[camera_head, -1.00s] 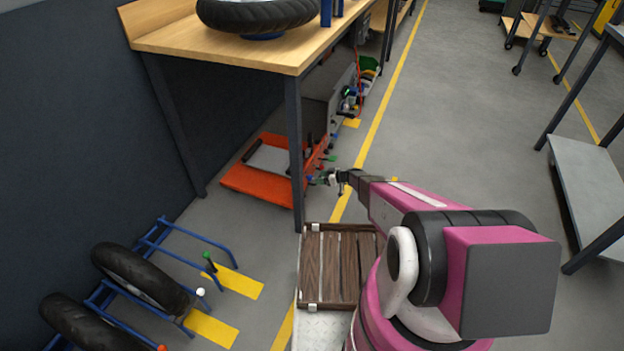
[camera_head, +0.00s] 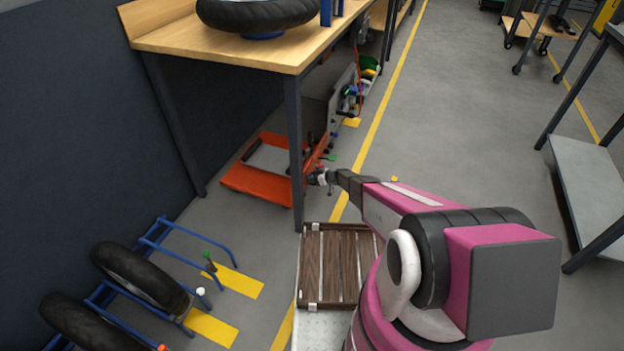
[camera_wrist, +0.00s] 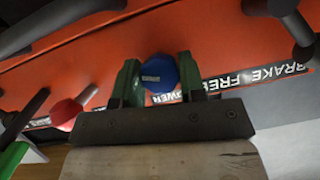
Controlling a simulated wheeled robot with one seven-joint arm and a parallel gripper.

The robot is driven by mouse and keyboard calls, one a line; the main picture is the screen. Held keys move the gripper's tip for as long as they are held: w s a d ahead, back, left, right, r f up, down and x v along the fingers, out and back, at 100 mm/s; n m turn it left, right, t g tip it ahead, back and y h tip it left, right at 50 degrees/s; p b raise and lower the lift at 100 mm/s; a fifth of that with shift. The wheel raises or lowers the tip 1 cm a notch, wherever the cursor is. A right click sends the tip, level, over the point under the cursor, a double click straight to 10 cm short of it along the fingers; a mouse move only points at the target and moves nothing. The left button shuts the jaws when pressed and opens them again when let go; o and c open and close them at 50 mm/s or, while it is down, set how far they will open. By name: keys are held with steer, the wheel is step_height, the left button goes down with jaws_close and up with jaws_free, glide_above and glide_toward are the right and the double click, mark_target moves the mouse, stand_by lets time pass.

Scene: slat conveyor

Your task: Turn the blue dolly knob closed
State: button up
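The blue knob (camera_wrist: 159,74) is round with a small pale label, on the front of the orange dolly (camera_wrist: 220,55) in the wrist view. My gripper (camera_wrist: 158,80) has one green finger on each side of the knob, with almost no gap showing. Whether the fingers press on it is not clear. In the head view my gripper (camera_head: 318,178) is at the front edge of the orange dolly (camera_head: 262,189), beside the bench leg. The knob is hidden or too small to tell there.
A red knob (camera_wrist: 66,112) and a green handle (camera_wrist: 12,158) are left of my gripper in the wrist view; dark levers stand near both sides. The bench leg (camera_head: 295,150) is close to my gripper. Floor to the right is free.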

stand_by(0.3)
steer(key=m+g, duration=0.1)
steer(key=m, duration=0.1)
steer(key=shift+w+m+g+y, duration=0.1)
steer(key=shift+m+g+y, duration=0.3)
steer(key=m+g+y, duration=0.1)
steer(key=m, duration=0.1)
steer(key=shift+f+m, duration=0.1)
steer(key=shift+m, duration=0.2)
steer(key=m+g+y, duration=0.1)
steer(key=m, duration=0.1)
steer(key=shift+m, duration=0.3)
steer(key=shift+m+g+y, duration=0.4)
steer(key=shift+m+y, duration=0.3)
steer(key=shift+m, duration=0.6)
steer(key=o, duration=0.9)
steer(key=shift+d, duration=0.1)
steer(key=d, duration=1)
steer(key=shift+w+d+r, duration=0.25)
steer(key=shift+d+r, duration=0.05)
steer(key=shift+d, duration=0.05)
